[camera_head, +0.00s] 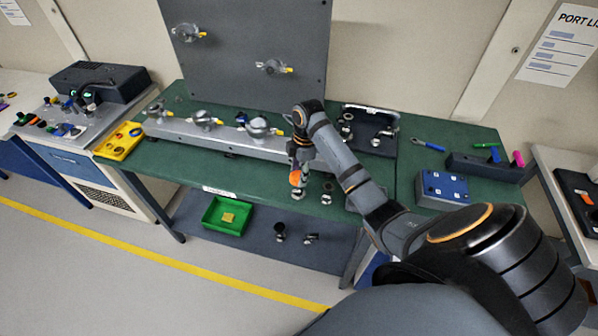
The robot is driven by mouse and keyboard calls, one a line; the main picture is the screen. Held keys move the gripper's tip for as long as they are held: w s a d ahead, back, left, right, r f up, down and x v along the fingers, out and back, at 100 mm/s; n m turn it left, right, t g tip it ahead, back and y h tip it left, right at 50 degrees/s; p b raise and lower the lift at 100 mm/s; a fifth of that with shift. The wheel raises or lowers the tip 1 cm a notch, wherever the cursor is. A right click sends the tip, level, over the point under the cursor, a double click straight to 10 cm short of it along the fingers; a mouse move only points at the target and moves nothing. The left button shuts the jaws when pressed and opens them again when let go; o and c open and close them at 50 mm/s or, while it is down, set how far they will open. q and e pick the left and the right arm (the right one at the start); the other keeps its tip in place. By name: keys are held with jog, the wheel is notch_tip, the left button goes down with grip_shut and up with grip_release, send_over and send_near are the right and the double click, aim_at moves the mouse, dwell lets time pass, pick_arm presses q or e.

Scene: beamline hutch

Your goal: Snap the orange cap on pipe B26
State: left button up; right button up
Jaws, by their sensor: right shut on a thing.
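My right arm reaches in from the lower right over the green workbench (185,160). My right gripper (297,188) points down near the bench's front edge and is shut on the small orange cap (295,178). Small metal fittings stand below and beside the gripper, one of them a silver fitting (326,199) just to its right. I cannot read any pipe label, so I cannot tell which one is B26. Whether the cap touches a pipe is too small to tell. My left gripper is not in view.
A grey rail with silver clamps (216,138) runs along the bench behind the gripper. A dark tray of fittings (382,142) and a blue box (441,187) lie to the right. A yellow tray (117,147) sits at left. A green bin (214,222) stands on the lower shelf.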

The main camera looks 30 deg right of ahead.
jog(key=o, duration=0.8)
jog(key=shift+o, duration=0.2)
